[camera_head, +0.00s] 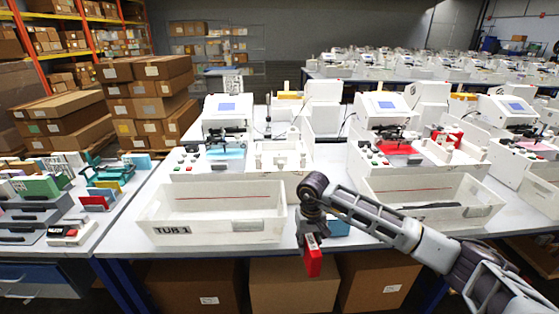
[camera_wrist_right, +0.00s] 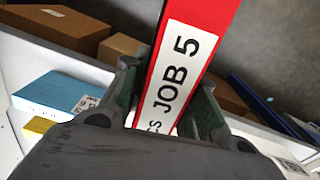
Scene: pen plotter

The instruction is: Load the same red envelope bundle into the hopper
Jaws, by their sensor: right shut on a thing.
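My right gripper (camera_head: 311,240) is shut on a red envelope bundle (camera_head: 314,264) and holds it in front of the table's front edge, hanging downward. In the right wrist view the bundle (camera_wrist_right: 205,15) sits between the two fingers, and its white label reads "JOB 5". White plotters stand behind; the left one (camera_head: 228,112) has a blue sheet, the middle one (camera_head: 381,108) a red sheet. White open-framed holders stand beside them, one (camera_head: 279,157) by the left plotter; I cannot tell which is the hopper. A red item (camera_head: 447,138) sits beside the middle plotter. My left gripper is out of view.
A white tub marked "TUB 1" (camera_head: 165,229) stands left of the gripper. Another white tub (camera_head: 480,215) stands behind my right arm. A blue item (camera_head: 339,229) lies between them. Cardboard boxes (camera_head: 290,290) sit under the table. A side table with coloured bundles (camera_head: 42,187) is at left.

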